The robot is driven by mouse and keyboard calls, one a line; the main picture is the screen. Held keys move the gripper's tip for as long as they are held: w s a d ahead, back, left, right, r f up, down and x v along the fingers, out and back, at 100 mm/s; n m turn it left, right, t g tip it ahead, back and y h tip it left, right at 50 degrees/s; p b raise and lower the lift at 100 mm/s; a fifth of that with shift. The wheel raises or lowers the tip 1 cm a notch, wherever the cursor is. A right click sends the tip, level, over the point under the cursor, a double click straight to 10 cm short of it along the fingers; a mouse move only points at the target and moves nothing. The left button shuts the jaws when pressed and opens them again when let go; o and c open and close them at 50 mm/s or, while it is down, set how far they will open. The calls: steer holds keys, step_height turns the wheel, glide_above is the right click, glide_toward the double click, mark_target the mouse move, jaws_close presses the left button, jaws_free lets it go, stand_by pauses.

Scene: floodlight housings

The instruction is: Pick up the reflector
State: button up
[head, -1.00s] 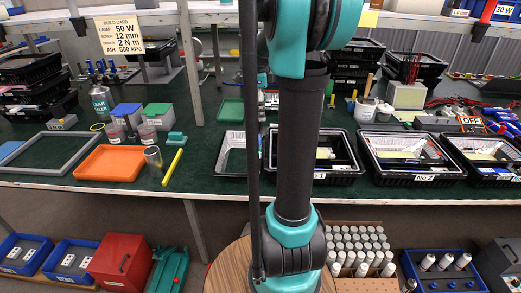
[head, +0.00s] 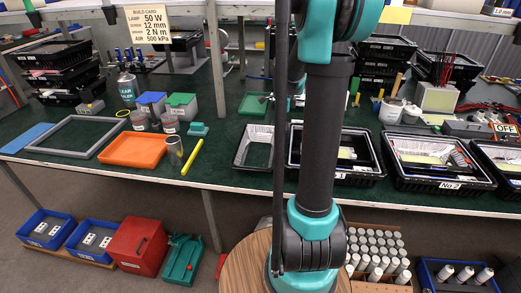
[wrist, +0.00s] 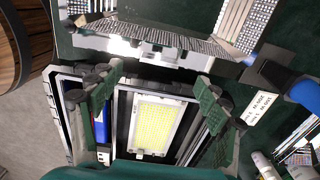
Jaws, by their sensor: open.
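The reflector (head: 241,153) looks like an open rectangular frame with silver dimpled walls and a dark rim. It lies on the green bench mat, left of a black housing (head: 372,176). In the wrist view the reflector (wrist: 238,28) shows at the top, cut off by the edge, with green mat inside it. My gripper (wrist: 155,95) is open, its two dark green fingers wide apart, with nothing between the tips. It is over a dark box with a yellow LED panel (wrist: 160,125), and the reflector is beyond the fingertips. In the head view my arm hides the gripper.
Further black housings (head: 440,183) stand to the right. An orange tray (head: 133,150), a yellow bar (head: 192,157), a metal cup (head: 175,150) and a grey frame (head: 78,137) lie to the left. A shelf post (head: 215,60) rises behind.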

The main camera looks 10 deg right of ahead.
mark_target(281, 144)
steer(key=shift+d+f, duration=0.1)
steer(key=shift+f, duration=2.5)
steer(key=c, duration=1.3)
steer(key=shift+r, duration=0.1)
